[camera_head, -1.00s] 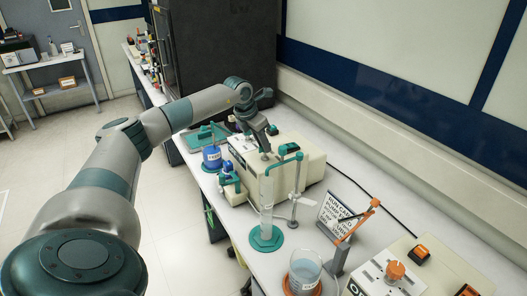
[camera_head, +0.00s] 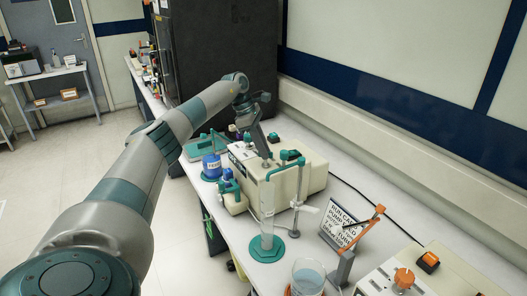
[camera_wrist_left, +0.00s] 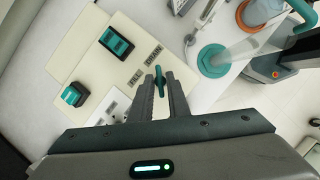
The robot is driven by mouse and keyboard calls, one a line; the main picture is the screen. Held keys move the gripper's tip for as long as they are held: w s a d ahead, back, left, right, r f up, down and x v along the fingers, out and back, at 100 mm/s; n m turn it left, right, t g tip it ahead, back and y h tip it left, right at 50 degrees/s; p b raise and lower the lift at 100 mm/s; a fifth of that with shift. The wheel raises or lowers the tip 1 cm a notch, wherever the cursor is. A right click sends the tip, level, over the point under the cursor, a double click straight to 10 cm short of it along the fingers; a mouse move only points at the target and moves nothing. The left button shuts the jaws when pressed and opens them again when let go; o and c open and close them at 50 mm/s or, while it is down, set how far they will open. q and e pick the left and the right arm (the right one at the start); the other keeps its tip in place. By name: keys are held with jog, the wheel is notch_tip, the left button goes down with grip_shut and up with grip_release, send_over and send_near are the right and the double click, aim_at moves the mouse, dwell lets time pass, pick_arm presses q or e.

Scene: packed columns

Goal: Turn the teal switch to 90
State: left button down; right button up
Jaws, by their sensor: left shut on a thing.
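My left gripper (camera_wrist_left: 159,88) is shut on a small teal switch (camera_wrist_left: 159,74) on the cream panel of a machine, with its two fingers on either side of the knob. Printed words, one reading DRAIN, show beside the knob in the left wrist view. In the head view the left gripper (camera_head: 264,158) points down onto the top of the cream machine (camera_head: 314,180), and the fingers hide the switch there. The switch's angle is hard to read. My right gripper is not in view.
A teal rocker (camera_wrist_left: 116,41) and a teal button (camera_wrist_left: 74,95) are on the same panel. A clear cylinder (camera_head: 267,200) on a teal base stands in front. A blue bottle (camera_head: 212,166) is to the left. A sign (camera_head: 340,226) and an orange-knobbed machine (camera_head: 403,279) are to the right.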

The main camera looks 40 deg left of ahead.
pick_arm(q)
jog(key=shift+a+r+m, duration=0.1)
jog(key=shift+m, duration=0.2)
jog(key=c, duration=1.7)
grip_release()
jog(key=shift+a+r+b, duration=0.2)
jog(key=shift+r+b, duration=0.1)
jog(key=shift+r, duration=0.2)
jog(key=b+v, duration=0.2)
jog(key=v, duration=1.4)
jog(key=shift+w+r, duration=0.1)
jog(key=shift+r, duration=0.05)
